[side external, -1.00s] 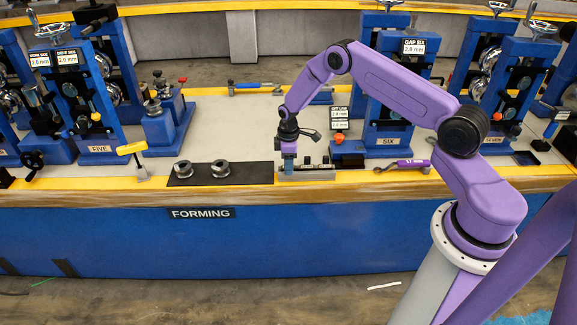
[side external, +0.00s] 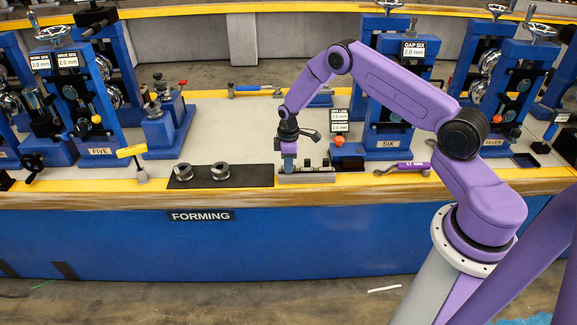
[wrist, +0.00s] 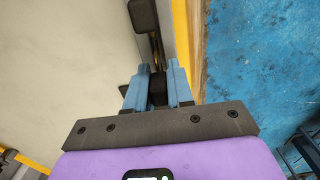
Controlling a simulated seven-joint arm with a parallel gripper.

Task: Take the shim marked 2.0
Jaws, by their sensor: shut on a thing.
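My gripper (side external: 289,164) points down at the left end of a small grey rack (side external: 318,179) near the bench's front edge. In the wrist view, the blue fingers of my gripper (wrist: 158,76) are shut on a dark, thin piece (wrist: 158,92), which looks like a shim. Its marking cannot be read, so I cannot tell if it is the 2.0 one. Other dark pieces (side external: 325,163) stand in the rack to the right of my gripper. The fingertips hide the rack's left end, and I cannot tell whether the held piece is clear of it.
A dark mat (side external: 205,183) with two metal rings lies left of the rack. A purple-handled wrench (side external: 405,167) lies to the right. A yellow-topped tool (side external: 131,152) stands farther left. Blue forming stand SIX (side external: 390,143) rises behind. The grey bench middle (side external: 235,130) is clear.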

